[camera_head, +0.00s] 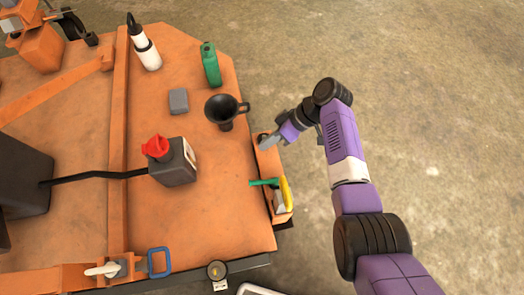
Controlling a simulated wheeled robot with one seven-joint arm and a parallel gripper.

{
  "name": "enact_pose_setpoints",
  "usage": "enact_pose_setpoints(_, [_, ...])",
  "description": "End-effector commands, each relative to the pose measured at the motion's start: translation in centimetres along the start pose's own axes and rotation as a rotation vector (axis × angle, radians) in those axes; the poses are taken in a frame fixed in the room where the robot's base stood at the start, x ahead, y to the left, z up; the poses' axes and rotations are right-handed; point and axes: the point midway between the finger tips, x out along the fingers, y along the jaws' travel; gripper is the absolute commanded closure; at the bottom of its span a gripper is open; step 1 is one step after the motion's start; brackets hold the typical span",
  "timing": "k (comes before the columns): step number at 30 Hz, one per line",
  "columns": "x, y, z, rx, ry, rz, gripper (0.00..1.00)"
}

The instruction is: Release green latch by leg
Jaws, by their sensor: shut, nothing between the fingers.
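A small green lever (264,182), which looks like the green latch, sticks out to the left at the lower right edge of the orange deck. A yellow piece (286,193) stands right beside it. No leg can be made out clearly there. The fingertips are small and partly dark in this view.
A black funnel (226,110) stands just left of my gripper. A green bottle (211,64), a grey block (178,102), a white-and-black bottle (145,46) and a red-capped grey can (174,166) stand on the deck. Bare ground (430,120) lies to the right.

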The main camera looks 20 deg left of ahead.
Motion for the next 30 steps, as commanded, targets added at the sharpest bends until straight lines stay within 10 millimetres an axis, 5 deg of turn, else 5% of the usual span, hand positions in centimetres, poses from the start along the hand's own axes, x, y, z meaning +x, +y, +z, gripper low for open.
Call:
enact_pose_setpoints(7, [-2.2, 0.6, -1.0, 0.0, 0.0, 0.0, 1.0])
enact_pose_setpoints(30, [-2.4, 1.4, -1.4, 0.051, 0.018, 0.032, 1.0])
